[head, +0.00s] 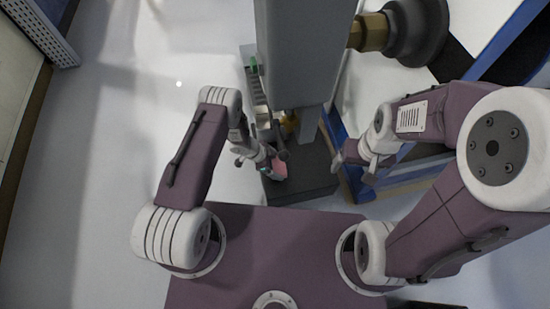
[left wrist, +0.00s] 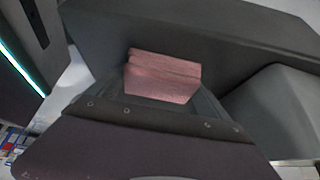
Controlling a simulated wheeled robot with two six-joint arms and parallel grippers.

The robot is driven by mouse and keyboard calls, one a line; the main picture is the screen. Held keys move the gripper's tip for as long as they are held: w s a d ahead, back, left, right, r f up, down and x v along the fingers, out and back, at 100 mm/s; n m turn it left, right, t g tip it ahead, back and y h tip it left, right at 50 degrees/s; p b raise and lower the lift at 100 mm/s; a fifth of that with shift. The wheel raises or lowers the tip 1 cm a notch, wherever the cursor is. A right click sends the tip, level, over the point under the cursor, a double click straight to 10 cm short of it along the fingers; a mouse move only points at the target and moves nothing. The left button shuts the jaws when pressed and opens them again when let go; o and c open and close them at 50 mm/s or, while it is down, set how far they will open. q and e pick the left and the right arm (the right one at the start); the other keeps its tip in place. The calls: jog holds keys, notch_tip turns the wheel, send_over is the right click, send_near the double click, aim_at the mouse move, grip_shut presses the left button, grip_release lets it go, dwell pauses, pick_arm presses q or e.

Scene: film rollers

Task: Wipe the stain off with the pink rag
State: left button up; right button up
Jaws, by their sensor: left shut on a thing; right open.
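The pink rag (head: 280,168) is at the tip of my left gripper (head: 275,164), which is shut on it. It also shows in the left wrist view as a folded pink block (left wrist: 163,77) in front of dark grey surfaces. The rag is over or beside a dark grey box-like base (head: 310,180); I cannot tell whether it touches it. My right gripper (head: 352,170) is open and empty, to the right of that base. I cannot make out the stain in either view.
A tall grey machine column (head: 300,55) rises behind the dark base. A brass-coloured fitting with a dark round end (head: 410,32) juts out at the upper right. A blue-edged frame (head: 375,185) stands near my right gripper. Pale floor (head: 105,150) is clear at left.

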pick_arm(q)
jog(key=shift+s+d+p, duration=0.3)
jog(key=shift+s+p, duration=0.05)
jog(key=shift+s, duration=0.5)
jog(key=shift+s+d+r+p, duration=0.1)
jog(key=shift+s+d+p, duration=0.1)
jog(key=shift+s+p, duration=0.35)
jog(key=shift+s+d+r+p, duration=0.15)
jog(key=shift+s+p, duration=0.25)
jog(key=shift+s, duration=0.2)
jog(key=shift+s+d+f+p, duration=0.2)
jog(key=shift+s+f+p, duration=0.1)
jog(key=shift+s, duration=0.35)
jog(key=shift+s+f, duration=0.1)
notch_tip(320, 180, up, 6)
jog(key=p, duration=0.5)
